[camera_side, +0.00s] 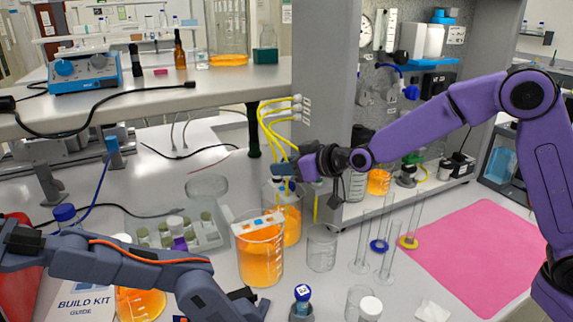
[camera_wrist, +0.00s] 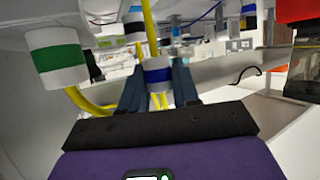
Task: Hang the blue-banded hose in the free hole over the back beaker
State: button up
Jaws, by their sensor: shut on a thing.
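My gripper (camera_side: 284,170) is above the back beaker (camera_side: 288,222), which holds orange liquid. In the wrist view my gripper (camera_wrist: 158,88) is shut on the blue-banded hose; its white collar with the blue band (camera_wrist: 157,74) sits between the two fingers. Yellow hoses (camera_side: 266,122) run down from ports on the grey post to the gripper area. A green-banded hose end (camera_wrist: 57,58) hangs apart at the left in the wrist view. The front beaker (camera_side: 260,262) has a white strip with blue and orange marks (camera_side: 258,222) across its top. I cannot make out the free hole.
A grey post (camera_side: 325,80) stands close behind my gripper. An empty beaker (camera_side: 321,248) and glass tubes on blue and yellow bases (camera_side: 408,242) stand to the right. A grey arm (camera_side: 120,262) crosses the front left. The pink mat (camera_side: 480,250) is clear.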

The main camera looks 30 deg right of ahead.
jog(key=shift+f, duration=1.1)
dwell(0.7)
jog(key=o, duration=1.2)
jog(key=shift+r, duration=3.05)
